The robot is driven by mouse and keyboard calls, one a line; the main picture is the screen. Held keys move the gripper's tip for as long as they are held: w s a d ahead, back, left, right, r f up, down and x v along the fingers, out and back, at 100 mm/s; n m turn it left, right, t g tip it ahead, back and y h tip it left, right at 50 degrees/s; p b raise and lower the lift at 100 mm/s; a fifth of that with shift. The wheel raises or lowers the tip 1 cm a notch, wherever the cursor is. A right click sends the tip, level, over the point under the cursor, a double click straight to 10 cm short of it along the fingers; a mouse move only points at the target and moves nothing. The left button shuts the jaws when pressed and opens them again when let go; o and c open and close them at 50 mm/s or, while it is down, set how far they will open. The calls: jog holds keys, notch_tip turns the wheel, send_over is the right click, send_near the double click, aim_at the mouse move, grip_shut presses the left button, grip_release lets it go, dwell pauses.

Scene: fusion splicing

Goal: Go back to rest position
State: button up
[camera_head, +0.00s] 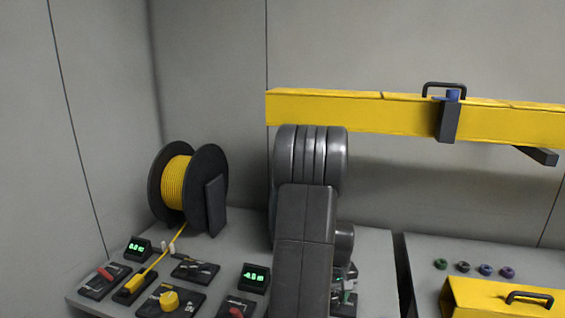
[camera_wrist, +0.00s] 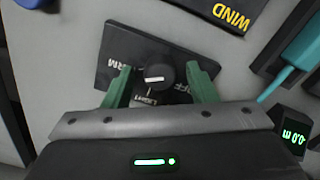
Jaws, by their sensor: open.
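In the wrist view my gripper (camera_wrist: 159,72) is open, with one green finger on each side of a black round knob (camera_wrist: 158,77) with a white mark. The knob sits on a dark plate (camera_wrist: 118,48) lettered "OFF", "LIGHT" and a partly hidden word ending in "RM". A gap shows between the fingers and the knob, and nothing is held. I cannot tell how high the fingertips are above the plate. In the head view my grey arm stands in front of the workbench (camera_head: 380,262) and hides most of the gripper and the knob.
A black spool of yellow cable (camera_head: 174,183) stands at the back left. Small control panels (camera_head: 171,301) and a green-lit display (camera_head: 254,278) lie left of my arm. A yellow beam (camera_head: 350,112) crosses behind it. A yellow case (camera_head: 500,298) and several small rings are right.

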jog(key=n+p, duration=0.1)
jog(key=n, duration=0.3)
jog(key=shift+n, duration=0.4)
jog(key=n+p, duration=0.1)
jog(key=n, duration=0.3)
jog(key=shift+n, duration=0.3)
jog(key=n+p, duration=0.2)
jog(key=n, duration=0.2)
jog(key=shift+r+n+p, duration=0.1)
jog(key=shift+n+p, duration=1.15)
jog(key=shift+n, duration=0.85)
